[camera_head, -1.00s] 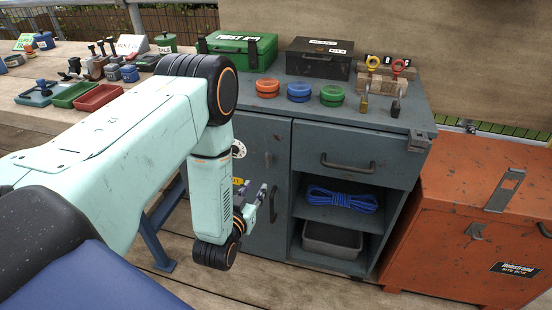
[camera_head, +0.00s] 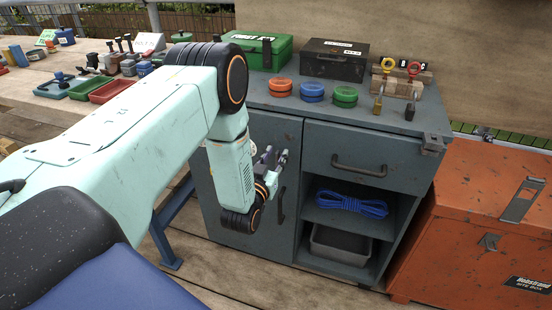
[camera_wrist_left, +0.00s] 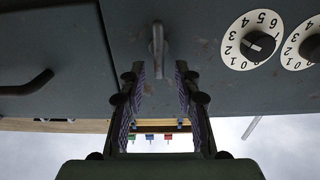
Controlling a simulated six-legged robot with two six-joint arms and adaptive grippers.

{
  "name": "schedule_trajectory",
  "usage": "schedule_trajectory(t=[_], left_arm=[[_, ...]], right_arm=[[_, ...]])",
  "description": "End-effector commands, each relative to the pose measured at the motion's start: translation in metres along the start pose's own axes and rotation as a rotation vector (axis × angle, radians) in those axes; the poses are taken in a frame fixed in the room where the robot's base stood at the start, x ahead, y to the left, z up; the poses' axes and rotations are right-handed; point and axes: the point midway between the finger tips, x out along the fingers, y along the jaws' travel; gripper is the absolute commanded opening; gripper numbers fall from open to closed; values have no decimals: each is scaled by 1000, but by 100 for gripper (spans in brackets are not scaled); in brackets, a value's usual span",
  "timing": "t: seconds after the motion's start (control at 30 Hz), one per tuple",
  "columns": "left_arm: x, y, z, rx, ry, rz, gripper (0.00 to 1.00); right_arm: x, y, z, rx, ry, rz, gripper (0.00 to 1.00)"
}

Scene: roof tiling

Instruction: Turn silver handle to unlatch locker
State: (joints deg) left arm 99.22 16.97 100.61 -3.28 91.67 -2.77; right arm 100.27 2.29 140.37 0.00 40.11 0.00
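The silver handle (camera_wrist_left: 158,50) is a short bar on the grey locker door (camera_wrist_left: 205,25), upright in the left wrist view. My left gripper (camera_wrist_left: 160,70) is open, its two fingers on either side of the line to the handle, with the handle just beyond the fingertips. I see no contact. In the head view my left gripper (camera_head: 272,160) is in front of the upper part of the locker door (camera_head: 290,135), above a dark pull handle (camera_head: 281,205). There the gripper hides the silver handle. My right gripper is not in view.
Two numbered dials (camera_wrist_left: 252,41) sit beside the silver handle in the wrist view. A drawer with a dark handle (camera_head: 358,167) is right of the door, above open shelves with blue rope (camera_head: 345,203). An orange site box (camera_head: 480,225) stands at the right.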

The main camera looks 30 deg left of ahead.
Motion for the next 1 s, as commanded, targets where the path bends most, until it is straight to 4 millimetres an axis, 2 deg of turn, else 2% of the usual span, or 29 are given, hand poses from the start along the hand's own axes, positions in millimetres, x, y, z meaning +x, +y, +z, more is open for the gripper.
schedule_trajectory(t=[0.3,0.7,1.0], left_arm=[[3,2,0,0,0,0,32],[3,2,0,0,-1,0,0],[3,2,0,0,-1,0,0]], right_arm=[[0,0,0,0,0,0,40],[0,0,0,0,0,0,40],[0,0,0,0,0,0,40]])
